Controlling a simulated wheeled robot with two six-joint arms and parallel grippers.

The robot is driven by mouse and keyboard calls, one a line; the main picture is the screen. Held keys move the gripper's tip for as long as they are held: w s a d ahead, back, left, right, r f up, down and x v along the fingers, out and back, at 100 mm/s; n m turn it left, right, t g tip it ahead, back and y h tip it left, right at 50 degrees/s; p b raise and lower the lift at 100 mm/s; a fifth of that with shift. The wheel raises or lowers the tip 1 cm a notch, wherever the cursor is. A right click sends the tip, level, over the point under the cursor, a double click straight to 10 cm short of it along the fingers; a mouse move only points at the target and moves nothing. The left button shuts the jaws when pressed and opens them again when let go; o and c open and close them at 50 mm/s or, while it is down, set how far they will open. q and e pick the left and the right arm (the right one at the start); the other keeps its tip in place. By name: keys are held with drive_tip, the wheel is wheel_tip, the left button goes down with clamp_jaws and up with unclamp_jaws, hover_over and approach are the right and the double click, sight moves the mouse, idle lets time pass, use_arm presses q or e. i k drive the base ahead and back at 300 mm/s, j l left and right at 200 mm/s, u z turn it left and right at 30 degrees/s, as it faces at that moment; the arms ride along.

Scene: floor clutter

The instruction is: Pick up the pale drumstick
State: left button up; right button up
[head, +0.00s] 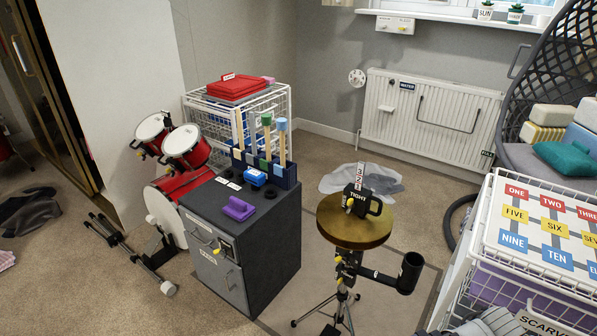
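I see no thing that I can name with certainty as the pale drumstick. A dark blue rack (287,177) stands on the grey cabinet and holds several upright pale wooden sticks. The stick at its right (282,149) has a light blue top. The middle stick (267,142) has a green top. Another stick (252,133) stands at the left. A black tube holder (411,271) is fixed to the cymbal stand, and its inside is too dark to tell if anything is in it. Neither of my grippers is in view.
The grey cabinet (277,250) bears a purple handled block (239,209). A red drum kit (183,150) stands behind it at left. A gold cymbal (340,232) bears a black "TIGHT" block (360,200). A white wire rack (468,255) is at right. Carpet (75,270) at front left is mostly open.

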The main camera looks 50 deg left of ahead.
sight(241, 136)
drive_tip(key=k+j+u, duration=0.1)
drive_tip(key=j, duration=0.55)
drive_tip(key=k+j, duration=0.2)
drive_tip(key=j, duration=0.4)
drive_tip(key=k+j+u, duration=0.15)
drive_tip(key=j, duration=0.5)
drive_tip(key=k+j, duration=0.15)
drive_tip(key=j, duration=0.5)
drive_tip(key=k+j+u, duration=0.15)
drive_tip(key=j, duration=1.15)
drive_tip(key=i+j+u, duration=0.15)
drive_tip(key=i+j, duration=0.25)
drive_tip(key=j, duration=0.15)
drive_tip(key=k, duration=0.5)
drive_tip(key=z, duration=1.4)
drive_tip(key=i+j+z, duration=0.25)
drive_tip(key=j, duration=0.3)
drive_tip(key=i, duration=0.1)
